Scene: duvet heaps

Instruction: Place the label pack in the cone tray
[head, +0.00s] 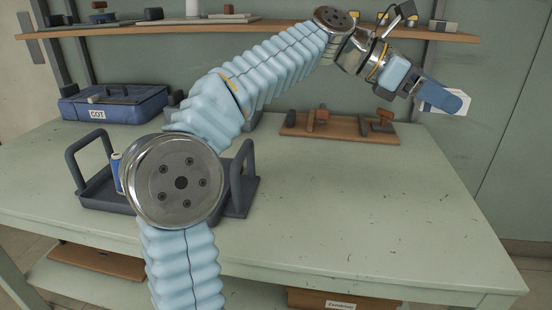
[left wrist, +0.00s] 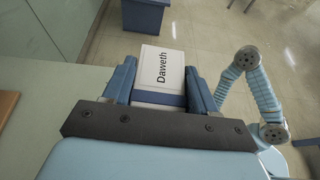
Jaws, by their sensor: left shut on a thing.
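The label pack, a white block marked "Daweth" with a dark blue band, shows in the left wrist view (left wrist: 158,68) between my left gripper's blue fingers (left wrist: 160,88). In the head view my left gripper (head: 442,97) is shut on the pack (head: 467,98), held in the air above the table's right side. A dark grey tray with upright handles (head: 98,197), apparently the cone tray, stands at the table's left front. My left arm hides much of it. A blue cylinder (head: 117,172) shows at the tray. My right gripper is not in view.
A wooden board with upright blocks (head: 340,128) lies at the table's back. A blue case labelled "COT" (head: 115,103) stands at the back left. A shelf (head: 270,29) with small items runs along the wall. The table's right and middle (head: 370,200) are clear.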

